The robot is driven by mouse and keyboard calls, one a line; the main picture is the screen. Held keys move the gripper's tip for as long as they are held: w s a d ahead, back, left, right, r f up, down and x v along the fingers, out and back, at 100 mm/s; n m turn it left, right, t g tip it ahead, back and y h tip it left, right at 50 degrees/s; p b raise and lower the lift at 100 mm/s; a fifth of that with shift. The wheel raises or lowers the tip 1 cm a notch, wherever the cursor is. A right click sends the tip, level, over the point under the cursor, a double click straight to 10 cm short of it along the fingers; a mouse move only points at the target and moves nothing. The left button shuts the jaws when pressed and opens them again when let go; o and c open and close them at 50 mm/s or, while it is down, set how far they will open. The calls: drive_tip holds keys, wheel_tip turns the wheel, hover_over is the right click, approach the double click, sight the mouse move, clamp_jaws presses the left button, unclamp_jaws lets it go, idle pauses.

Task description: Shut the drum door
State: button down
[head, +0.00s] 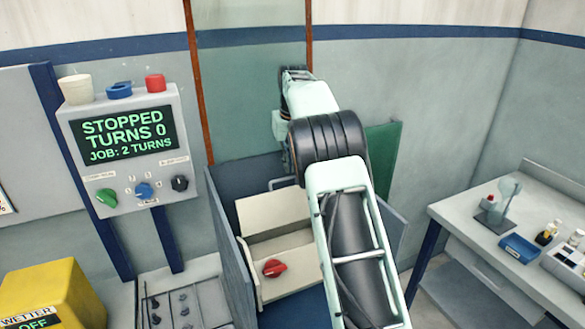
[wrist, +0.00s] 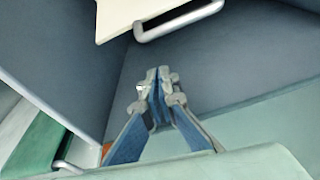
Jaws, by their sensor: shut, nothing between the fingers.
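The drum (head: 290,285) is a cream box low in the middle of the head view, between grey side walls, with a red knob (head: 275,268) on its front. A cream panel (head: 270,212), apparently its door, stands tilted up above it with a metal handle (head: 284,182) at its top edge. In the wrist view, a cream panel edge (wrist: 118,20) and a metal handle (wrist: 180,20) show at the top. My gripper (wrist: 157,78) is shut and empty, apart from the handle and below it in that picture. My arm hides the drum's right part and the fingers in the head view.
A control box (head: 125,150) reads "STOPPED, TURNS 0, JOB: 2 TURNS". A yellow wetter box (head: 50,295) stands lower left. A bench (head: 470,215) with small items is at right. A grey side wall (head: 228,255) flanks the drum; a green panel (head: 384,150) stands behind my arm.

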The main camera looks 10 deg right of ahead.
drive_tip(key=s, duration=0.1)
drive_tip(key=s+r, duration=0.1)
drive_tip(key=s, duration=0.1)
drive_tip(key=shift+s, duration=0.3)
drive_tip(key=shift+s+d+f+b, duration=0.1)
drive_tip(key=shift+f+b, duration=0.05)
drive_tip(key=shift+b, duration=0.35)
